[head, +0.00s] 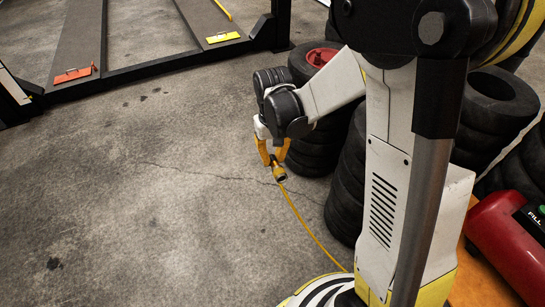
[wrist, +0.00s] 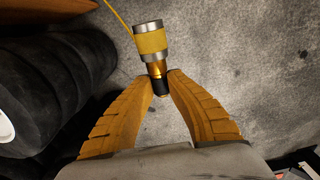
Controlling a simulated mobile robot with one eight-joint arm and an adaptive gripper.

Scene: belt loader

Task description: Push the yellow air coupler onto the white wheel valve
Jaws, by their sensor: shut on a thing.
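My gripper (head: 273,160) hangs over the open floor in the head view, its orange fingers pointing down. It is shut on the yellow air coupler (head: 279,174). In the wrist view the fingertips (wrist: 161,80) pinch the dark and brass end of the coupler (wrist: 152,42). Its knurled yellow body and silver collars stick out beyond the fingers, slightly tilted. A thin yellow hose (head: 308,224) runs from the coupler toward my base. I cannot make out the white wheel valve in either view.
Stacked black tyres (head: 316,148) stand close behind and right of the gripper; one has a red rim (head: 322,56). Dark tyres (wrist: 50,90) fill the wrist view's left side. A red tank (head: 510,245) is at right. A vehicle lift (head: 150,67) stands far left. Floor between is clear.

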